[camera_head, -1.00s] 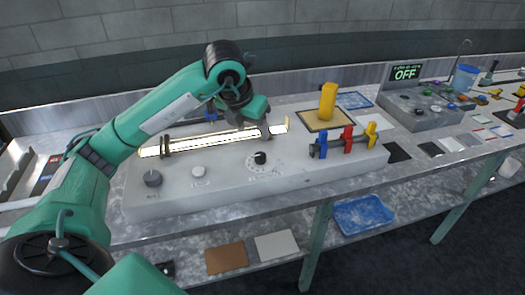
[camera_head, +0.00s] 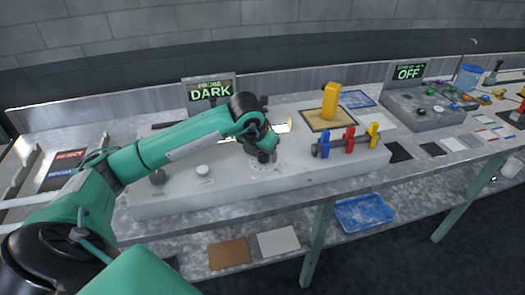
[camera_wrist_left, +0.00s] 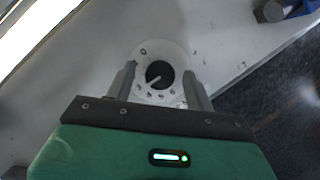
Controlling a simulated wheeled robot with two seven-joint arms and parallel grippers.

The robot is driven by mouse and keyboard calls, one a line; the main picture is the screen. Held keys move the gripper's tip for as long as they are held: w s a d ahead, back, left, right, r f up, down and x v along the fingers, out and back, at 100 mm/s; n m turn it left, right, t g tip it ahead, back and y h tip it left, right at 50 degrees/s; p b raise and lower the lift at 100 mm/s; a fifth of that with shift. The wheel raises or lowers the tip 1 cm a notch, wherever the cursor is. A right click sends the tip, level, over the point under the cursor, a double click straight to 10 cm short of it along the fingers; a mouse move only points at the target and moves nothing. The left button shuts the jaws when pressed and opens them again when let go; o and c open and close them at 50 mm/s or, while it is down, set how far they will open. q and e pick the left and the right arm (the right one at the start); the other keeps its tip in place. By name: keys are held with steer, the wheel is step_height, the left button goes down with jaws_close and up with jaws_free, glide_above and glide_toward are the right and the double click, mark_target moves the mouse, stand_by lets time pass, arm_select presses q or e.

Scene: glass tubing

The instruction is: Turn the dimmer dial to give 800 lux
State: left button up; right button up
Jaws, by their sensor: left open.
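The dimmer dial (camera_wrist_left: 159,74) is a round black knob with a pale pointer on a white scale disc. In the left wrist view it sits between the two open fingers of my left gripper (camera_wrist_left: 158,85). The pointer points down and left in that view. In the head view my left gripper (camera_head: 265,158) is over the dial's place on the grey panel box (camera_head: 215,196) and hides the knob; part of the printed scale shows below it. I cannot tell whether the fingers touch the knob. A display (camera_head: 210,91) reads "PROBE DARK". My right gripper is out of view.
A glowing tube (camera_wrist_left: 35,25) lies behind the dial. Blue, red and yellow clamps (camera_head: 349,140) stand to the right. Another display (camera_head: 409,72) reads "OFF".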

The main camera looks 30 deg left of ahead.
arm_select(q)
steer(key=shift+f, duration=0.1)
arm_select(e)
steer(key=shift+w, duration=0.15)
arm_select(q)
steer(key=c, duration=1)
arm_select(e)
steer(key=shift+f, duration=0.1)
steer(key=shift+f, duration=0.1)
